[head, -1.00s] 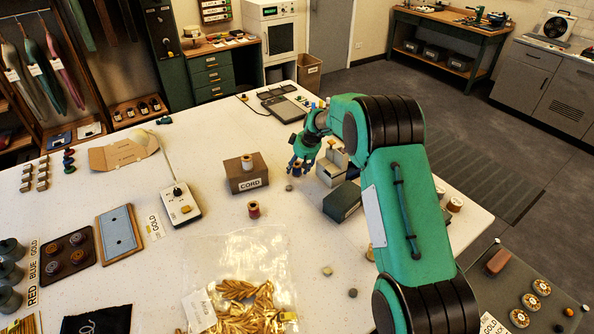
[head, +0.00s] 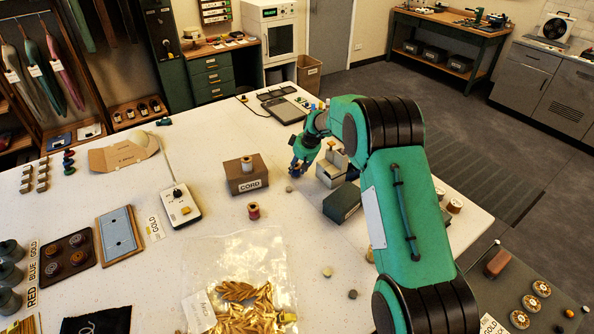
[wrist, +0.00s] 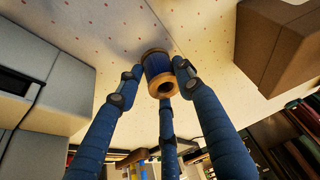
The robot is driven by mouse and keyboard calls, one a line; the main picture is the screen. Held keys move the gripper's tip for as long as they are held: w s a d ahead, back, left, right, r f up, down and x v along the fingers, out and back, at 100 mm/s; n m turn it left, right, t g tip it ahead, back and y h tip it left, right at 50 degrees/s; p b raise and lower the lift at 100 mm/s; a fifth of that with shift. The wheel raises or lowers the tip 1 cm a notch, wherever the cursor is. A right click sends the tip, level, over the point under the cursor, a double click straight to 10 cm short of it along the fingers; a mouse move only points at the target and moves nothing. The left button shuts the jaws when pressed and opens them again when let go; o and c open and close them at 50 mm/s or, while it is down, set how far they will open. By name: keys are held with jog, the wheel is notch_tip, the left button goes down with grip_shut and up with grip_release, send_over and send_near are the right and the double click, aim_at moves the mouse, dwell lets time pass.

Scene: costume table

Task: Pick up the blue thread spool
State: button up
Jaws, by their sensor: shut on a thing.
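The blue thread spool (wrist: 158,69) has dark blue thread between tan wooden ends. In the wrist view it sits between the fingers of my gripper (wrist: 154,88), which are shut on it. In the head view my gripper (head: 299,165) is low over the white table, between the brown CORD box and the small grey and cream boxes. The spool is hard to make out there, hidden by the fingers. I cannot tell whether it is clear of the tabletop.
The CORD box (head: 247,174) stands left of my gripper, and a box with cream blocks (head: 331,169) stands close on its right. A dark green box (head: 342,202) is nearer. A red spool (head: 253,211) stands in front of the CORD box. The table between them is clear.

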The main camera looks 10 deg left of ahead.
jog(key=shift+r, duration=0.9)
notch_tip(320, 180, up, 2)
jog(key=s+d, duration=0.3)
jog(key=s, duration=0.4)
jog(key=s+d+r, duration=0.1)
jog(key=s+d, duration=0.2)
jog(key=s, duration=0.4)
jog(key=shift+s, duration=0.35)
jog(key=shift+d+r, duration=0.1)
jog(key=shift+r, duration=0.1)
